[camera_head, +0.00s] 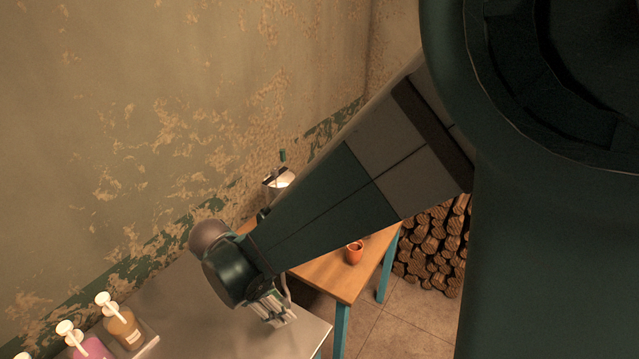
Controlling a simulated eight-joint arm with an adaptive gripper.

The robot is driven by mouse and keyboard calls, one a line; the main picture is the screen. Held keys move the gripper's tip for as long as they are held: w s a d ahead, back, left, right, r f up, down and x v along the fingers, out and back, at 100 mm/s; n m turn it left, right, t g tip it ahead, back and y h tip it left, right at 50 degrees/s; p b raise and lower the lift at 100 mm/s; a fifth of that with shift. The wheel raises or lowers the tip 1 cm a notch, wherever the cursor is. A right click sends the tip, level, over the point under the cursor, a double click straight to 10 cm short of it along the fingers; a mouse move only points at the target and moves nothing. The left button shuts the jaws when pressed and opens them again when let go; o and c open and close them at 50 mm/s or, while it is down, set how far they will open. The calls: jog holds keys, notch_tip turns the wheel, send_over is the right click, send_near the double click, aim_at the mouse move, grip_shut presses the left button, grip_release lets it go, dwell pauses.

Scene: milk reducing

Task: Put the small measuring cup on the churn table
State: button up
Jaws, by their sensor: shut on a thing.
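My gripper (275,312) is low in the head view, over the front right part of a grey-topped table (185,310). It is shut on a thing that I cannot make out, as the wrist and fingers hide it. No small measuring cup can be clearly recognised. A wooden table (325,274) with blue legs stands beyond the grey one, to the right of my gripper. I cannot tell for certain whether it is the churn table. A small orange-brown cup (355,254) stands upright on it, apart from my gripper.
Several pump-topped bottles, one amber (124,328) and one pink (90,347), stand on a tray at the lower left. A metal object with a green handle (282,156) shows behind my arm. Stacked firewood (432,240) lies at the right. A peeling wall bounds the back.

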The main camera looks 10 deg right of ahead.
jog(key=w+d+f+b, duration=0.2)
jog(key=w+d, duration=0.8)
jog(key=w, duration=0.1)
jog(key=n+b, duration=0.1)
send_over(327, 276)
jog(key=s+d, duration=0.3)
jog(key=shift+d+f+t, duration=0.2)
jog(key=shift+f+t, duration=0.1)
jog(key=shift+f, duration=0.55)
jog(key=shift+f+b, duration=0.55)
jog(key=shift+f, duration=2.6)
jog(key=shift+f, duration=0.1)
jog(key=shift+f+b, duration=0.35)
jog(key=shift+f, duration=1.4)
jog(key=shift+f, duration=0.2)
